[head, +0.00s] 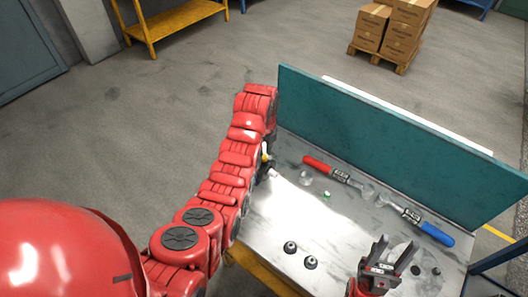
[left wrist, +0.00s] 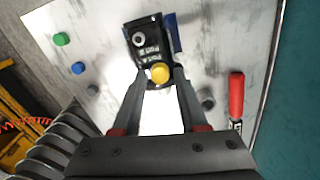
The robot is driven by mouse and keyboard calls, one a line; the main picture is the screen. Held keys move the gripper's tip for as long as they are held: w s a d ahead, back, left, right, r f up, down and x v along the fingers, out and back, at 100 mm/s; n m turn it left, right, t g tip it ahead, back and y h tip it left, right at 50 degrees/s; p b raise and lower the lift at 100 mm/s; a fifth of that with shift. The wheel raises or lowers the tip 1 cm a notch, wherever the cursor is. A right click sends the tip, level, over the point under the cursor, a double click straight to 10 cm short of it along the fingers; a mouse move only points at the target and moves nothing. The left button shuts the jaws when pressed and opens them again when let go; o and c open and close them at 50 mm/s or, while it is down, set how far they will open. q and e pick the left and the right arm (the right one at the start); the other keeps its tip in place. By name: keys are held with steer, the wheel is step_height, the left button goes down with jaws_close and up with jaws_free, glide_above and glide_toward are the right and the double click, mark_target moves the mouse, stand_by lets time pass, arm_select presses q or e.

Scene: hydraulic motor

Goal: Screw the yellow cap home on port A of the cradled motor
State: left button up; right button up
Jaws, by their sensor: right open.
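In the left wrist view the black motor (left wrist: 150,42), with white markings, sits in a blue cradle (left wrist: 171,30). A bare metallic port (left wrist: 138,40) shows on its upper part. The round yellow cap (left wrist: 160,72) is at the motor's near end; whether it is seated or tilted I cannot tell. My left gripper (left wrist: 161,78) has its fingertips on either side of the cap, with a small gap apparently on each side. In the head view my red left arm hides most of the motor. My right gripper (head: 392,255) is open and empty over the bench's near right.
A teal panel (head: 390,140) stands along the bench's back edge. A red-handled wrench (head: 330,170) and a blue-handled wrench (head: 425,227) lie before it. Two dark plugs (head: 290,247) stand at the front. Green (left wrist: 62,38) and blue (left wrist: 78,68) caps lie left of the motor.

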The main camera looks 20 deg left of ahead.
arm_select(q)
steer(key=n, duration=0.4)
steer(key=shift+n, duration=0.3)
steer(key=n, duration=0.5)
steer(key=shift+n, duration=0.4)
jaws_close()
steer(key=shift+m, duration=0.3)
steer(key=m, duration=0.4)
steer(key=shift+m, duration=0.7)
